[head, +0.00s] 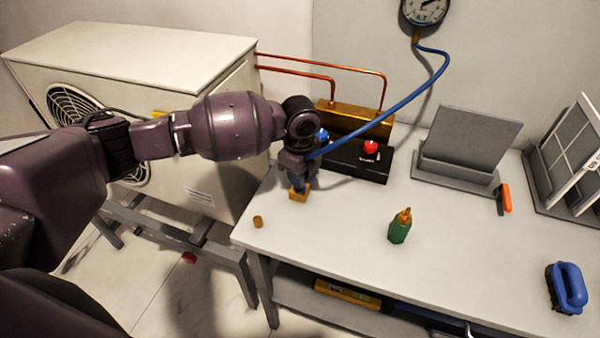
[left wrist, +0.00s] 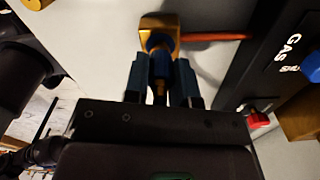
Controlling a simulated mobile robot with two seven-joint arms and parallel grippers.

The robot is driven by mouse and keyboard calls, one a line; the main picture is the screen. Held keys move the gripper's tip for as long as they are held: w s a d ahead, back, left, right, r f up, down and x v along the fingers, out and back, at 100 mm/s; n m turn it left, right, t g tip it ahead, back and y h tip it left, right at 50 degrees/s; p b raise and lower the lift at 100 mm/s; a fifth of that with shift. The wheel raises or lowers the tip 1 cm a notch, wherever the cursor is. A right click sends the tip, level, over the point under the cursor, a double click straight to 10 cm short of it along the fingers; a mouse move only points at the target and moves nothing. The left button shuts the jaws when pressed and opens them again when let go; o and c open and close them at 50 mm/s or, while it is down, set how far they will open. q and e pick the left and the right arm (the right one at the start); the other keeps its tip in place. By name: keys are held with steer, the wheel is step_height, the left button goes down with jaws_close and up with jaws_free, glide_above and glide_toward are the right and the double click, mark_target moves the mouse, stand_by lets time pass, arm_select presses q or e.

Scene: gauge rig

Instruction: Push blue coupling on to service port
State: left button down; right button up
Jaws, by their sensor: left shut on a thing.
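My left gripper (head: 298,183) is shut on the blue coupling, pointing down over the table's left part. In the left wrist view, the blue coupling (left wrist: 160,62) sits between the two fingers of my left gripper (left wrist: 161,85). The brass service port block (head: 299,196) is right below the fingertips; it also shows in the wrist view (left wrist: 160,24). The coupling's end meets or overlaps the block there; I cannot tell how far it is seated. The blue hose (head: 400,103) runs from the gripper up to the gauge (head: 425,10). My right gripper is not in view.
Behind the gripper stand a black valve base (head: 345,160) with a red knob (head: 370,148) and a brass bar (head: 352,122). A brass cap (head: 258,221) lies near the left edge. A green bottle (head: 399,230) stands right. The front middle of the table (head: 330,250) is clear.

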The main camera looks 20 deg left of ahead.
arm_select(q)
steer(key=shift+f, duration=0.2)
stand_by(0.4)
steer(key=c, duration=1.1)
jaws_free()
steer(key=shift+o, duration=0.2)
steer(key=o, duration=0.5)
